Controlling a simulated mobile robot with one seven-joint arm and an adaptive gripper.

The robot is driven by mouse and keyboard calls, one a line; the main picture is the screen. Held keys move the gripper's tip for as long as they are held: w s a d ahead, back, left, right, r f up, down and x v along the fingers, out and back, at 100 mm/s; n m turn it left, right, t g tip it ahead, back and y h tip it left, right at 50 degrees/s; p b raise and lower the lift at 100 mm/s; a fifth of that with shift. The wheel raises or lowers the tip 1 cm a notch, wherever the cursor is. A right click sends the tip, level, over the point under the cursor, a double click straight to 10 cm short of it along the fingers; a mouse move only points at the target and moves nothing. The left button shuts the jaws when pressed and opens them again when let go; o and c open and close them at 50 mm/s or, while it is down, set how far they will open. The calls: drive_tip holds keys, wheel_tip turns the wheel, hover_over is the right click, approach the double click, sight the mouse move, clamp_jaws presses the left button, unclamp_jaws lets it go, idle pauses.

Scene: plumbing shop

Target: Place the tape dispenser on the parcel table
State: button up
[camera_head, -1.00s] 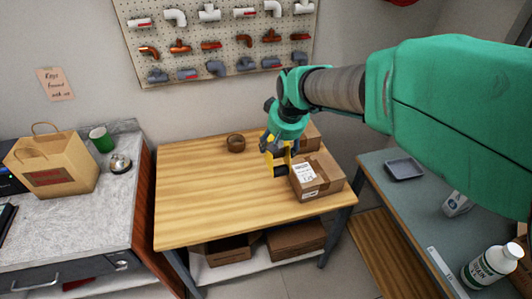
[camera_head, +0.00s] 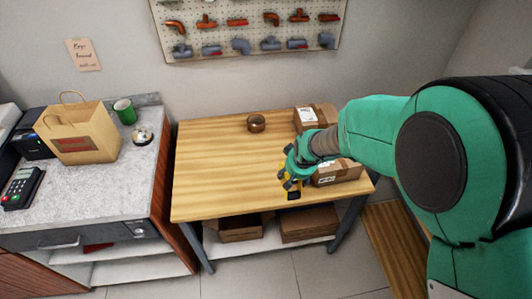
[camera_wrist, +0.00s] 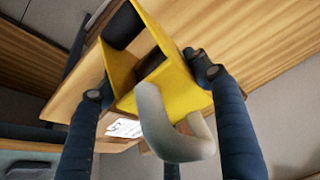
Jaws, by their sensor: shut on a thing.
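The tape dispenser is yellow with a grey handle; it fills the middle of the wrist view (camera_wrist: 182,92). My gripper (camera_wrist: 153,80) is shut on it, with one dark finger on each side. In the head view my gripper (camera_head: 290,181) holds it over the front right part of the wooden parcel table (camera_head: 220,160). I cannot tell whether the dispenser touches the tabletop, and my gripper partly hides it there.
One carton (camera_head: 338,176) is on the table just right of my gripper, partly hidden by my arm. Another carton (camera_head: 308,117) and a brown tape roll (camera_head: 256,123) are towards the back. The table's left half is clear. A counter with a paper bag (camera_head: 80,133) stands left.

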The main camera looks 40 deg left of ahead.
drive_tip(key=shift+w+a, duration=0.1)
drive_tip(key=w+a+f+b, duration=0.1)
drive_tip(key=w+a+b, duration=0.1)
drive_tip(key=w+a, duration=0.8)
drive_tip(key=shift+w+f, duration=0.15)
drive_tip(key=shift+w, duration=0.4)
drive_tip(key=shift+d+b+x, duration=0.1)
drive_tip(key=shift+b+x, duration=0.3)
drive_tip(key=shift+x, duration=0.5)
drive_tip(key=shift+d+b+x, duration=0.15)
drive_tip(key=shift+b+x, duration=0.2)
drive_tip(key=shift+x, duration=0.6)
drive_tip(key=shift+s+f, duration=0.2)
drive_tip(key=shift+f, duration=0.05)
drive_tip(key=o, duration=1.5)
drive_tip(key=shift+o, duration=0.2)
